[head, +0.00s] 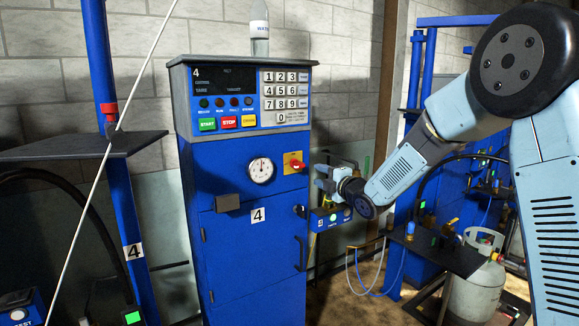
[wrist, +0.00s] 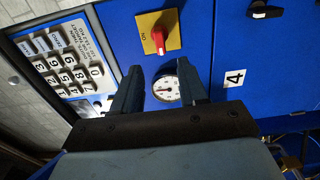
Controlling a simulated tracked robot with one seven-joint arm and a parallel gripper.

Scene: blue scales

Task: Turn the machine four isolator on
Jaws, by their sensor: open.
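The machine four cabinet (head: 230,180) is blue, with a "4" on its display and door. Its isolator (head: 294,163) is a red handle on a yellow plate, right of the round gauge (head: 261,170). In the wrist view the isolator (wrist: 158,38) shows "ON" at the plate's left edge; its handle lies across that direction, not pointing at the word. My gripper (head: 320,178) is right of the isolator and apart from it. In the wrist view my gripper (wrist: 157,82) is open and empty; the gauge (wrist: 166,88) shows between its fingers, with the isolator beyond the tips.
A keypad (head: 286,95) and coloured buttons (head: 229,122) sit above the isolator. A door handle (head: 301,253) projects below. A small blue box (head: 330,218) is beside the cabinet. A gas cylinder (head: 475,280) and shelf (head: 440,248) stand at right.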

